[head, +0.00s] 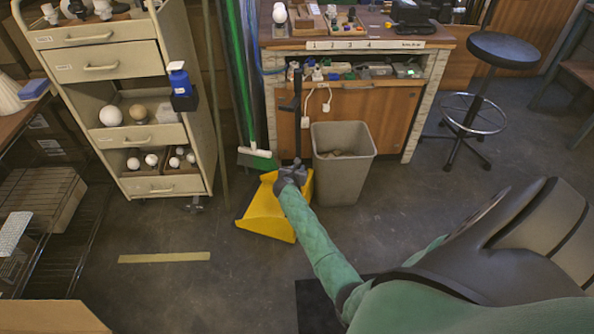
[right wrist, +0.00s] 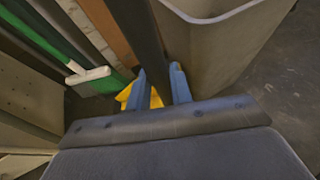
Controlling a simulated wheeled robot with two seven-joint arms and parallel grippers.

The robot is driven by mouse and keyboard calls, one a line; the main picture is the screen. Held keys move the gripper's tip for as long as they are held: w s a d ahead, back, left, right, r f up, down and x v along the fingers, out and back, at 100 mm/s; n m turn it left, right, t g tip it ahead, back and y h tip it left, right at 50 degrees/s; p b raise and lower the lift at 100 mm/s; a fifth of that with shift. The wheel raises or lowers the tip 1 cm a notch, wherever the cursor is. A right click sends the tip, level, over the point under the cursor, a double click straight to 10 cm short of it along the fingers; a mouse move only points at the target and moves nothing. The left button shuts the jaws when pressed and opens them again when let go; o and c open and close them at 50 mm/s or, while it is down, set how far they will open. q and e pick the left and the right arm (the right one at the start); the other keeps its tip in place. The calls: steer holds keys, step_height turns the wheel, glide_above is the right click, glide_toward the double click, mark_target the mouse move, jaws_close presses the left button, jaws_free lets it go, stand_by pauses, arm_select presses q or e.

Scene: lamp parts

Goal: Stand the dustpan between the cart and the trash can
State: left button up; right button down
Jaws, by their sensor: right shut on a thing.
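The yellow dustpan (head: 266,214) stands on the floor between the beige cart (head: 150,110) and the grey trash can (head: 341,178), close against the can's left side. Its long dark handle (head: 297,115) rises nearly upright in front of the workbench. My right gripper (head: 290,177) is shut on the handle low down, just above the pan, and hides part of it. In the right wrist view the blue fingers (right wrist: 161,90) sit on both sides of the dark handle (right wrist: 140,35), with a bit of yellow pan below. My left gripper is not in view.
A green broom (head: 257,157) with a white-edged head stands behind the dustpan. A workbench (head: 370,107) is behind the can, and a round stool (head: 503,50) is at the right. A yellow floor strip (head: 164,257) lies on open floor in front of the cart.

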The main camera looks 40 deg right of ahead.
steer(key=shift+f+b, duration=0.3)
steer(key=shift+f, duration=1)
steer(key=c, duration=1.3)
jaws_free()
steer(key=shift+f, duration=0.15)
steer(key=shift+o, duration=0.2)
